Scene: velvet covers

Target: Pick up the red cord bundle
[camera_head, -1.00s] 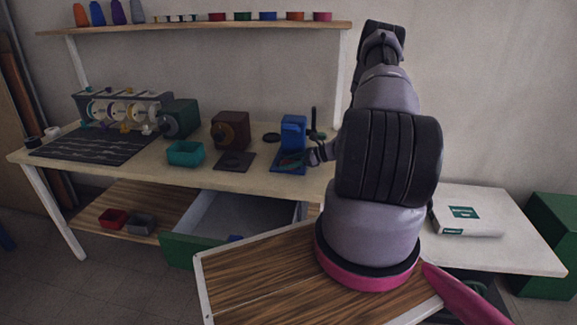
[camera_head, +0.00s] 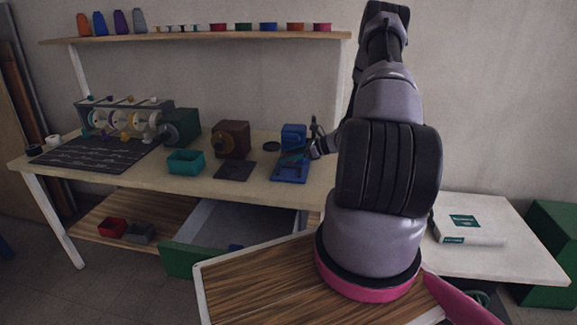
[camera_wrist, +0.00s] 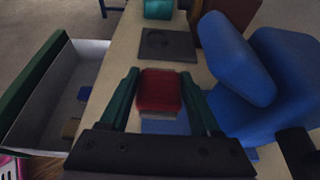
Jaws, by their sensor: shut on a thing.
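The red cord bundle (camera_wrist: 159,91) is a small, rounded dark red block between the two green fingers of my gripper (camera_wrist: 160,76) in the wrist view. The fingers are shut on its left and right sides. A blue press-like device (camera_wrist: 285,80) stands just right of it, and part of a blue base (camera_wrist: 165,127) shows below. In the head view my gripper (camera_head: 306,151) is at the blue device (camera_head: 293,136), over its base. The gap between bundle and base is hard to judge.
A teal bin (camera_head: 186,162), a brown machine (camera_head: 232,138) and a dark plate (camera_head: 235,171) stand left of the blue device on the workbench (camera_head: 120,184). A green-fronted drawer (camera_head: 190,259) is open below. A side table (camera_head: 520,255) holds a white box.

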